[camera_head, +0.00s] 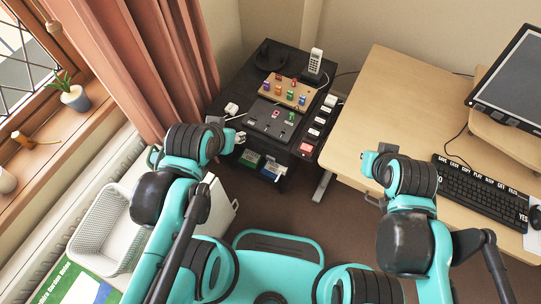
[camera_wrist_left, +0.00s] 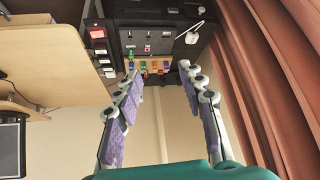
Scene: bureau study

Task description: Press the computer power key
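A black keyboard (camera_head: 480,195) with large labelled keys lies on the wooden desk at the right; I cannot make out a power key on it. A column of small labelled keys (camera_head: 320,121) runs along the right edge of the black cabinet; they also show in the left wrist view (camera_wrist_left: 98,48), labels unreadable. My left gripper (camera_head: 238,137) is beside the cabinet's near left side; in the left wrist view (camera_wrist_left: 158,70) its fingers are spread and empty. My right gripper (camera_head: 374,193) is near the desk's front edge, left of the keyboard; its fingers are mostly hidden.
The cabinet top (camera_head: 258,85) bears a switch panel (camera_head: 272,120), a board of coloured blocks (camera_head: 290,92), a cordless phone (camera_head: 315,62) and a white plug-like item (camera_head: 231,108). A curtain (camera_head: 140,70) hangs left; brown floor lies between.

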